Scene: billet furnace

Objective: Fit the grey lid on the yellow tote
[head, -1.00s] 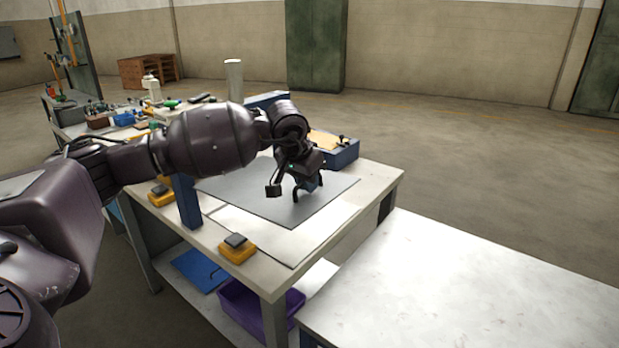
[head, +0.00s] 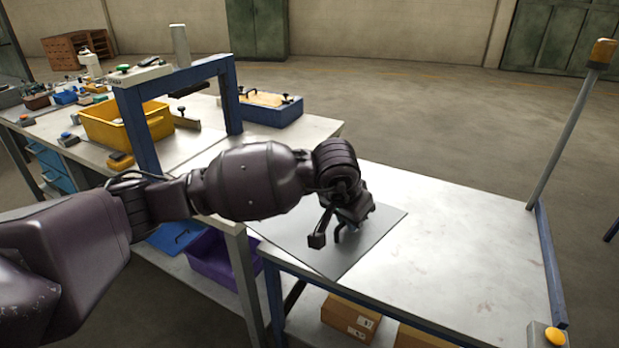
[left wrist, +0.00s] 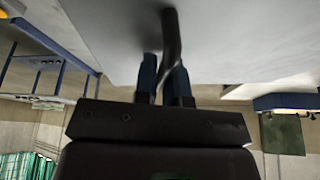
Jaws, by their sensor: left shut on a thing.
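The grey lid (head: 386,231) is a flat, thin sheet over the near white table. My left gripper (head: 352,222) is above it, shut on its handle. In the left wrist view, the blue fingers of my left gripper (left wrist: 163,82) close around the dark handle (left wrist: 171,35), with the grey lid (left wrist: 245,35) spread beyond. The head view does not clearly show whether the lid touches the table. The yellow tote (head: 107,132) stands on the workbench to the left, behind a blue post frame. It is apart from the lid. My right gripper is not in view.
The blue frame (head: 231,95) stands between the tote and the lid. A blue tray (head: 270,112) sits on the workbench's far side. The white table (head: 465,235) has clear room on the right. A pole (head: 572,125) rises at its right edge. A purple bin (head: 212,262) is below.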

